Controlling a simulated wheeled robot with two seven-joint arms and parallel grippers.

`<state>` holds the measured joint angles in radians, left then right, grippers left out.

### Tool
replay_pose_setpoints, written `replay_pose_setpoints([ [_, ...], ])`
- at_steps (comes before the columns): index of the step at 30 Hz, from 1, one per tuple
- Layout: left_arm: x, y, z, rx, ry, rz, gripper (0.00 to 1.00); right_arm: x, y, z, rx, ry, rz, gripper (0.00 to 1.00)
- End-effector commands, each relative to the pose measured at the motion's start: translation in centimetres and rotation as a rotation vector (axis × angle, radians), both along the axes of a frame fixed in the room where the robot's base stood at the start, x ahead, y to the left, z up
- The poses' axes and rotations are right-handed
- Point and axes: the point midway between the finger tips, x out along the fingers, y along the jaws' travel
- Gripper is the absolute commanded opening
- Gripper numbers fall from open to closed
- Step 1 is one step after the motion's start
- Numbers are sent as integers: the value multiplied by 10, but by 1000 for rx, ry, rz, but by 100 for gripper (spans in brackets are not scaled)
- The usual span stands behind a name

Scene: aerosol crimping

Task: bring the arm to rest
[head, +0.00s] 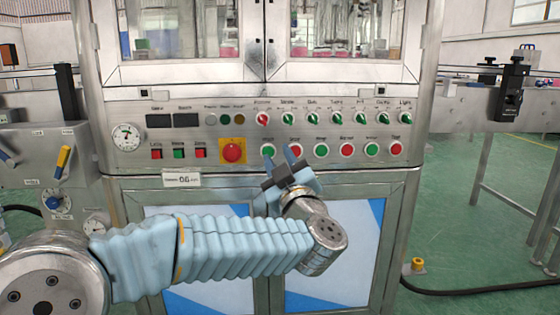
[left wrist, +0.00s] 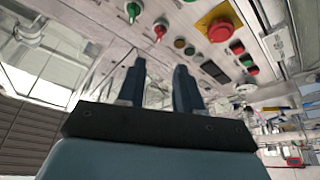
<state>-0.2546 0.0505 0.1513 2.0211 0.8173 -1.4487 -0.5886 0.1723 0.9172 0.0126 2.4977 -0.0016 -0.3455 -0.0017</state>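My left arm (head: 230,247) comes in from the left in the head view, in a pale blue ribbed sleeve. My left gripper (head: 279,155) is in front of the machine's control panel (head: 335,133), close to the lower row of round buttons. Its two blue fingers are apart with nothing between them. In the left wrist view the fingers (left wrist: 160,80) also stand apart, with the panel behind them. Whether a fingertip touches the panel I cannot tell. My right gripper is not in view.
A red emergency button (head: 232,150) on a yellow plate sits left of the gripper. Selector knobs (head: 313,118) line the upper row. A conveyor (head: 510,95) stands at the right. A black cable (head: 480,289) runs along the green floor.

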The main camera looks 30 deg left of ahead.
Motion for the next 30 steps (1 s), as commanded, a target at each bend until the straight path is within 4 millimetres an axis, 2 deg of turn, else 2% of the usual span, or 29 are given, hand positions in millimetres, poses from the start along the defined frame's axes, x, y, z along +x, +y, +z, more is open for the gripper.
replay_pose_setpoints([
  [9,3,-1,-3,3,7,-6,35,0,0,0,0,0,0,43],
  [11,11,-5,-14,12,31,-27,35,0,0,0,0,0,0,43],
  [14,36,-18,-52,43,109,-106,35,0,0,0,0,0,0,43],
  [17,68,-39,-120,72,246,-235,35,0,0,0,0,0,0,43],
  [18,78,-48,-153,76,312,-293,35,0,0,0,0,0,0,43],
  [20,88,-61,-204,74,415,-380,35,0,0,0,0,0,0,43],
  [21,91,-69,-239,68,487,-435,35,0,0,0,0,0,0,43],
  [22,92,-75,-265,61,540,-477,35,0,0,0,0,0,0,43],
  [23,90,-80,-291,49,594,-517,35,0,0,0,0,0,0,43],
  [24,86,-88,-326,32,669,-570,35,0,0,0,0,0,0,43],
  [26,75,-97,-377,-2,781,-644,35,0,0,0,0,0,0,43],
  [27,63,-104,-410,-28,858,-692,35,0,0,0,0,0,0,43],
  [29,42,-113,-457,-75,975,-761,35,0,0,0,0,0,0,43],
  [30,24,-119,-487,-110,1053,-804,35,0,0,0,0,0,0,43],
])
